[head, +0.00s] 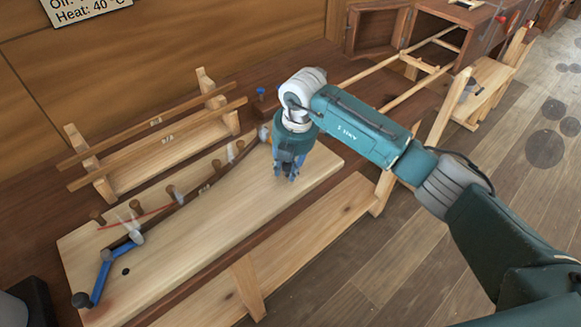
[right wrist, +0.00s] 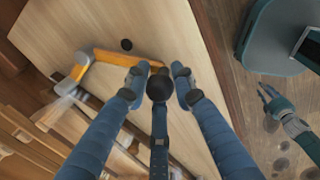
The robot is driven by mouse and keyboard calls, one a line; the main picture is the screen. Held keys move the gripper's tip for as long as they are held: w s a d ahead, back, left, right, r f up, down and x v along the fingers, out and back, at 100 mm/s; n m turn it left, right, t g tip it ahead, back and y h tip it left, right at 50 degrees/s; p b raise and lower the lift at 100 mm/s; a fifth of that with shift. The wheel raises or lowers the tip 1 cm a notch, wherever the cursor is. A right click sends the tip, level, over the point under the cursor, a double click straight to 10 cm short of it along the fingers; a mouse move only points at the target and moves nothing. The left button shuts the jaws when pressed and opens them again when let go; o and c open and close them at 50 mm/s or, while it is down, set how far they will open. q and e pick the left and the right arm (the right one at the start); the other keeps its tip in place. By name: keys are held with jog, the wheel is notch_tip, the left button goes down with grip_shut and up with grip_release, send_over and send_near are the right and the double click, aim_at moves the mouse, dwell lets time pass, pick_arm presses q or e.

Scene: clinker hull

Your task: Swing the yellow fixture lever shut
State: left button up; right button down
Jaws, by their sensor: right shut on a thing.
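The yellow fixture lever (right wrist: 128,55) shows in the right wrist view. Its long arm runs over the pale board to a black knob (right wrist: 160,88), and its short bent end (right wrist: 78,70) reaches toward the dark strip. My right gripper (right wrist: 158,80) is shut on the knob, a finger on each side. In the head view my right gripper (head: 287,172) is low over the board's right part and hides most of the lever. My left gripper (right wrist: 272,98) is small in the right wrist view, apart from the board. Its jaw opening is unclear.
The pale board (head: 200,240) carries a dark bent strip (head: 190,197) between several pegs. A blue lever (head: 102,275) with a black knob is at its left end. A wooden rack (head: 165,155) stands behind, near the wall. Open floor (head: 370,270) lies to the right.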

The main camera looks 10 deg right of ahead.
jog(key=shift+w+a+r, duration=0.15)
jog(key=shift+r, duration=0.1)
jog(key=c, duration=1.4)
grip_release()
jog(key=shift+c, duration=0.2)
jog(key=shift+f, duration=0.15)
notch_tip(320, 180, up, 12)
jog(key=s+d, duration=0.1)
jog(key=s, duration=0.1)
jog(key=shift+d+f, duration=0.1)
jog(key=shift+f, duration=0.05)
